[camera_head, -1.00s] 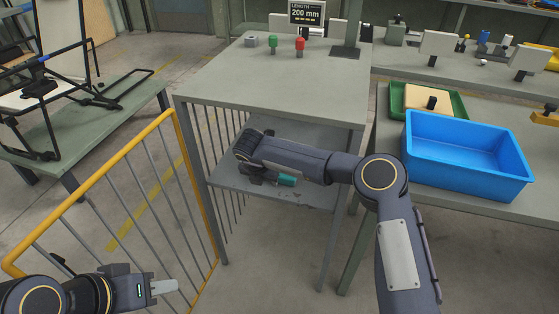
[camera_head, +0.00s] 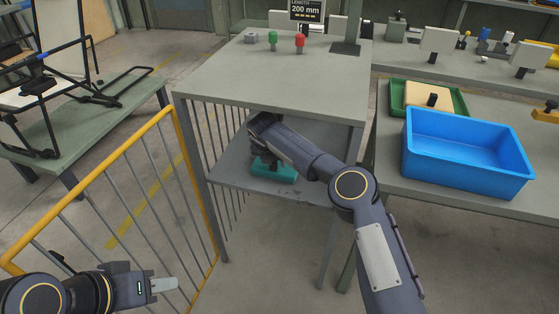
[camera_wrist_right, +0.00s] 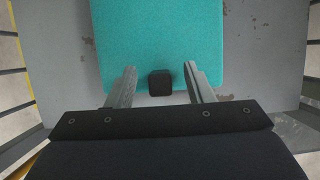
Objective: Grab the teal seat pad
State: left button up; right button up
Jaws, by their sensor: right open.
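The teal seat pad (camera_head: 274,170) lies on the lower shelf (camera_head: 235,165) of the grey table, partly hidden by my right arm in the head view. In the right wrist view the pad (camera_wrist_right: 158,40) fills the upper middle, with a black knob (camera_wrist_right: 160,83) at its near edge. My right gripper (camera_wrist_right: 160,80) is open, its two fingers on either side of the knob with gaps to it. I cannot tell whether the fingers touch the pad. My left gripper (camera_head: 165,286) is at the lower left of the head view, far from the pad; its jaw gap is not clear.
The table top (camera_head: 280,75) is above the shelf, with a green and a red knob at its back. A yellow railing (camera_head: 95,190) stands left of the shelf. A blue bin (camera_head: 465,150) and a green tray (camera_head: 455,92) are on the right bench. The shelf has worn patches.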

jog(key=shift+c, duration=0.5)
grip_shut()
jog(key=shift+r, duration=0.25)
